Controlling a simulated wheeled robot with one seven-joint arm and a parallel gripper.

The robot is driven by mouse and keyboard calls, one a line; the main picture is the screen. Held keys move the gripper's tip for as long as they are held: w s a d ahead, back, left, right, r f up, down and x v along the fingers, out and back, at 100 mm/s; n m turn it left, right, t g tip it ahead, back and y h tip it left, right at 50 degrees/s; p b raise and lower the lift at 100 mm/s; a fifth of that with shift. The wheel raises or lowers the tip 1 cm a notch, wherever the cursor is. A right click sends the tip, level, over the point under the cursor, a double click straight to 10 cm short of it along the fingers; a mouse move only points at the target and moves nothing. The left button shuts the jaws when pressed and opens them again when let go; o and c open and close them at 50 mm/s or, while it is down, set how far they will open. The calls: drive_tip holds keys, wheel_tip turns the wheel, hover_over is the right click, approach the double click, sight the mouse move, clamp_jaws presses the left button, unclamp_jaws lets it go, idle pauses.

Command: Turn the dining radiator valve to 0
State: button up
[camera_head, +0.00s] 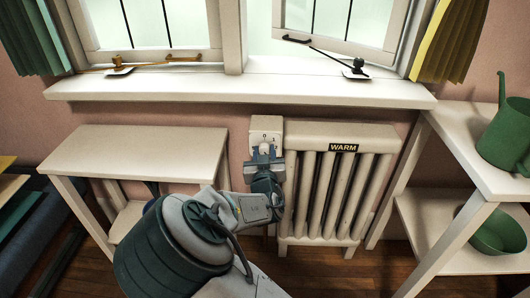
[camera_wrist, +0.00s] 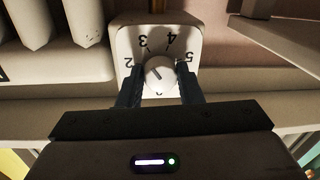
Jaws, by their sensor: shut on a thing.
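The radiator valve is a white plate (camera_head: 266,126) with a round knob (camera_wrist: 160,74), on the wall at the left end of the radiator (camera_head: 335,190). In the wrist view the dial plate (camera_wrist: 183,32) shows the figures 2, 3, 4 and 5 around the knob. The lower part of the dial is hidden by my gripper. A small dark mark shows on the knob's lower side, but I cannot tell the setting surely. My gripper (camera_wrist: 160,90) is shut on the knob, one dark finger on each side. In the head view my gripper (camera_head: 264,158) covers the plate's lower part.
A "WARM" label (camera_head: 343,147) is on the radiator. A white side table (camera_head: 135,140) stands left, and a shelf (camera_head: 465,150) with a green watering can (camera_head: 507,135) and green bowl (camera_head: 497,232) right. The window sill (camera_head: 240,88) juts out above the valve.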

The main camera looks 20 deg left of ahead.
drive_tip(key=n+p, duration=0.2)
drive_tip(key=n, duration=0.1)
drive_tip(key=shift+r, duration=0.2)
drive_tip(key=n+p, duration=0.1)
drive_tip(key=n, duration=0.1)
drive_tip(key=n+p, duration=0.1)
drive_tip(key=n, duration=0.1)
drive_tip(key=shift+n+g+h+p, duration=0.3)
drive_tip(key=n+p, duration=0.2)
drive_tip(key=n, duration=0.1)
drive_tip(key=shift+a, duration=0.1)
drive_tip(key=n+p, duration=0.1)
drive_tip(key=n, duration=0.2)
drive_tip(key=shift+n+h, duration=0.3)
drive_tip(key=shift+n, duration=0.1)
drive_tip(key=n+p, duration=0.1)
drive_tip(key=n, duration=0.2)
drive_tip(key=shift+f+h, duration=0.1)
drive_tip(key=shift+h, duration=0.2)
drive_tip(key=n, duration=0.3)
drive_tip(key=shift+s+a+n, duration=0.1)
drive_tip(key=shift+n, duration=0.3)
drive_tip(key=n, duration=0.3)
drive_tip(key=shift+f, duration=0.1)
drive_tip(key=shift+n+t+h+b, duration=0.4)
drive_tip(key=shift+n, duration=1.3)
